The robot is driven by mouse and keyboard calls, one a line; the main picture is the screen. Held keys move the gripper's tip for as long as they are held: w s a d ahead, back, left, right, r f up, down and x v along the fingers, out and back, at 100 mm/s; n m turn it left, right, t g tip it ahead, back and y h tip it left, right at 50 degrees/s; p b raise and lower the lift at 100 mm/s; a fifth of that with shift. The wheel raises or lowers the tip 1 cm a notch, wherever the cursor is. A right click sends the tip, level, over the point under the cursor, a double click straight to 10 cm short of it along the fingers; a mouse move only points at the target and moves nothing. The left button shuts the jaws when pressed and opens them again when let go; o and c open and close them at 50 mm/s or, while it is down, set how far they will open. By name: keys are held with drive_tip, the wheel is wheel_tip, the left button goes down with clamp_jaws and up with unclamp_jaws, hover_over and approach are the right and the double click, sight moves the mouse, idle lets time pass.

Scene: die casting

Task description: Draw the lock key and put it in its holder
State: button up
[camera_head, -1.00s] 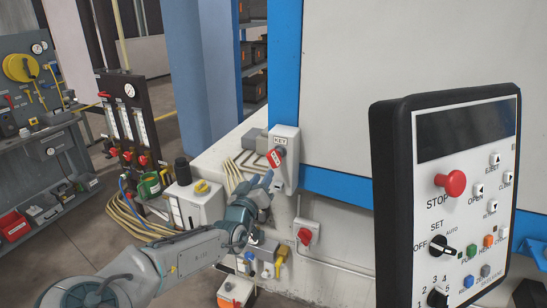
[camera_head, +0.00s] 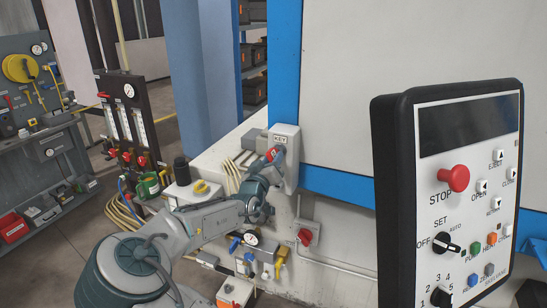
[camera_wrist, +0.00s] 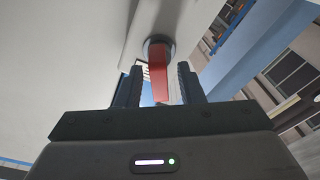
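The red lock key (camera_head: 273,153) sits in the lock on the grey box labelled KEY (camera_head: 288,140), on the machine's wall beside the blue post. In the wrist view the red key (camera_wrist: 160,75) stands out of its round dark socket (camera_wrist: 157,45). My gripper (camera_head: 268,163) is at the key from below. In the wrist view its two dark fingers (camera_wrist: 160,90) stand on either side of the key, with gaps showing on both sides. The gripper is open around the key. I cannot pick out the key's holder for certain.
A large control panel (camera_head: 445,190) with a red stop button stands close at the right. A grey box with a red switch (camera_head: 307,234) is on the wall below the key box. Gauges and valves (camera_head: 255,250) sit under my arm. Hoses and a workbench are at the left.

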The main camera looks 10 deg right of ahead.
clamp_jaws()
drive_tip(key=shift+r+n+p, duration=0.1)
drive_tip(key=shift+n+p, duration=0.4)
drive_tip(key=shift+n, duration=0.1)
drive_tip(key=shift+n+y+p, duration=0.4)
drive_tip(key=shift+n+p, duration=0.7)
drive_tip(key=shift+n, duration=1.5)
drive_tip(key=shift+n+p, duration=0.75)
drive_tip(key=shift+n, duration=0.55)
drive_tip(key=shift+n+y+p, duration=0.3)
drive_tip(key=shift+n+p, duration=0.35)
drive_tip(key=shift+n, duration=1.15)
